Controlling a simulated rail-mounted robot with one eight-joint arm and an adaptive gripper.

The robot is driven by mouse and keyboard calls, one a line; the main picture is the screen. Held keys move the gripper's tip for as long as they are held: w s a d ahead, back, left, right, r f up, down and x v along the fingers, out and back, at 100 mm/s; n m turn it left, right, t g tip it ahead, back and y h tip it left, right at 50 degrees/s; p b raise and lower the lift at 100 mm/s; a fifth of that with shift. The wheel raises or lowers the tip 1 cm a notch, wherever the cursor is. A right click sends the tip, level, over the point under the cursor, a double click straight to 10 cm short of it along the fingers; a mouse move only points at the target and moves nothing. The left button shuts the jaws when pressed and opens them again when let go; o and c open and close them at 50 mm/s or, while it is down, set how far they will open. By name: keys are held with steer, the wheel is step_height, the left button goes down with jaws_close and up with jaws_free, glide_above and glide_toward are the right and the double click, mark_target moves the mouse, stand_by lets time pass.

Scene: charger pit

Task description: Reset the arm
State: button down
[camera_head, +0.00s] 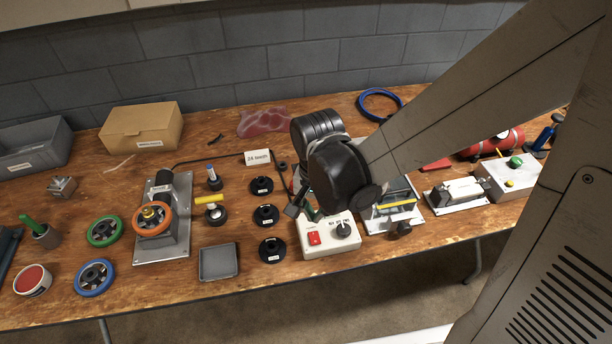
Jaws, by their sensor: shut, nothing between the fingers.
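My arm reaches in from the upper right, its dark wrist over the middle of the wooden bench (120,285). My gripper (296,208) is below and left of the wrist, partly hidden by it. It is shut with nothing held. It is just above and left of the white control box (318,246) with a red switch and a black knob. I cannot tell from this view whether the fingertips touch anything.
Black discs (266,215) stand left of my gripper, near a grey tray (219,262). A metal fixture with an orange wheel (152,218) is further left. A plate with a yellow bar (392,207) and a button box (509,178) stand right. A cardboard box (141,127) is at the back.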

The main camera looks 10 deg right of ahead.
stand_by(0.3)
steer(key=s+d+r+n+t, duration=0.2)
steer(key=d+r, duration=0.4)
steer(key=r, duration=0.3)
steer(key=s+d+r+n+t, duration=0.3)
steer(key=d+r+t, duration=0.2)
steer(key=r, duration=0.4)
steer(key=shift+d+r, duration=0.35)
steer(key=shift+d, duration=0.2)
